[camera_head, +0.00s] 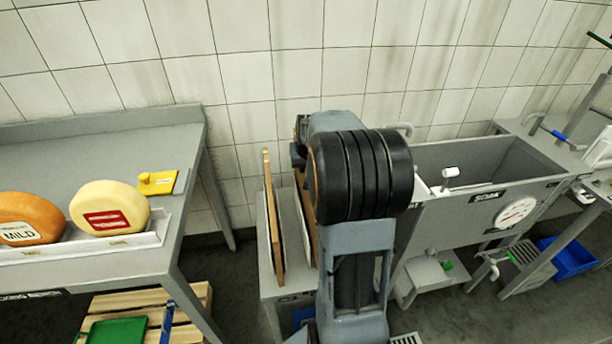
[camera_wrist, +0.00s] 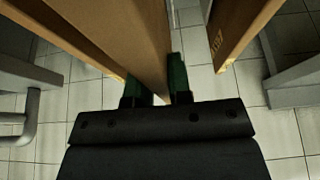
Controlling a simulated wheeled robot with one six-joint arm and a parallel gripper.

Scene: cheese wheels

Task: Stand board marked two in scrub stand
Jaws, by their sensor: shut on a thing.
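In the wrist view, my gripper (camera_wrist: 157,86) has its green-tipped fingers closed on the lower edge of a tan wooden board (camera_wrist: 140,45). A second wooden board (camera_wrist: 243,32) stands apart to the right, with a small mark too faint to read. In the head view, one wooden board (camera_head: 272,222) stands upright at the left of a grey stand (camera_head: 287,283). Another board (camera_head: 311,215) is mostly hidden behind my arm. My gripper is hidden in that view, so I cannot tell which board there is held. No number is readable on any board.
A sink marked SOAK (camera_head: 475,215) stands right of my arm. A pallet (camera_head: 140,312) lies below the table.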

